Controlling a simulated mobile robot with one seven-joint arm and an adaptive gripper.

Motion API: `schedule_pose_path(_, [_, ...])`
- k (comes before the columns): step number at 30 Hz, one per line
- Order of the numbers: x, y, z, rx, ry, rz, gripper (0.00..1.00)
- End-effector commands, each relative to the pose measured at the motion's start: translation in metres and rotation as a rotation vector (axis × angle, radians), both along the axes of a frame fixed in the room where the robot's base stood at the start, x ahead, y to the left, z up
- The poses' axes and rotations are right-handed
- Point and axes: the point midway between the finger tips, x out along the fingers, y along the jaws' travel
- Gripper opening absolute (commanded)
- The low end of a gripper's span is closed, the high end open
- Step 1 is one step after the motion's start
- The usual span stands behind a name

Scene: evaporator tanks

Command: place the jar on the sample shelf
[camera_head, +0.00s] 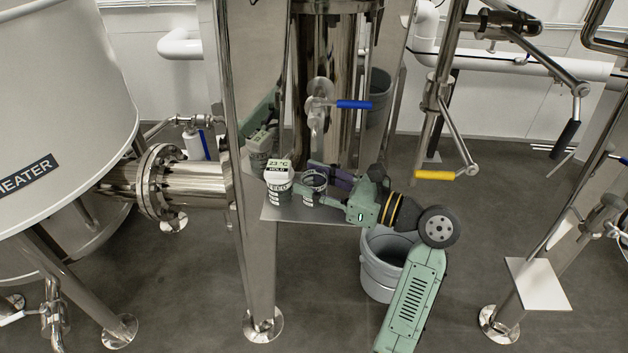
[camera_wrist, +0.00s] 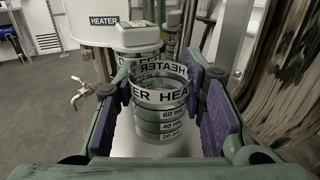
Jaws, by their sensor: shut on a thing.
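The jar (camera_head: 311,188) is a clear beaker-like vessel with a HEATER band and volume marks, seen close in the wrist view (camera_wrist: 160,122). It is upright. My gripper (camera_head: 325,180) reaches in from the right and is shut on the jar, with purple pads on both sides of it in the wrist view (camera_wrist: 164,95). The jar is over a small grey metal shelf (camera_head: 297,214) fixed by the steel leg. I cannot tell whether its base touches the shelf.
A second labelled container (camera_head: 278,190) with a white-topped display unit (camera_head: 278,169) stands on the shelf, just left of the jar. A steel leg (camera_head: 250,230) rises by the shelf. A grey bucket (camera_head: 378,280) is on the floor below. Another small plate (camera_head: 538,284) at right is bare.

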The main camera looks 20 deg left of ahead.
Motion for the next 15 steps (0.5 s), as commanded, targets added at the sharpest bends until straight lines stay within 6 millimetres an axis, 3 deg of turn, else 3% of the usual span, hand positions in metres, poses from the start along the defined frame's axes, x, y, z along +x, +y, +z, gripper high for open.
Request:
schedule_pose_path(5, [-0.0001, -0.0001, -0.0009, 0.001, 0.001, 0.000, 0.03])
schedule_pose_path(6, [-0.0001, -0.0001, -0.0023, 0.000, 0.001, 0.000, 0.38])
schedule_pose_path(15, [-0.0001, -0.0001, -0.0022, 0.000, 0.000, 0.000, 0.57])
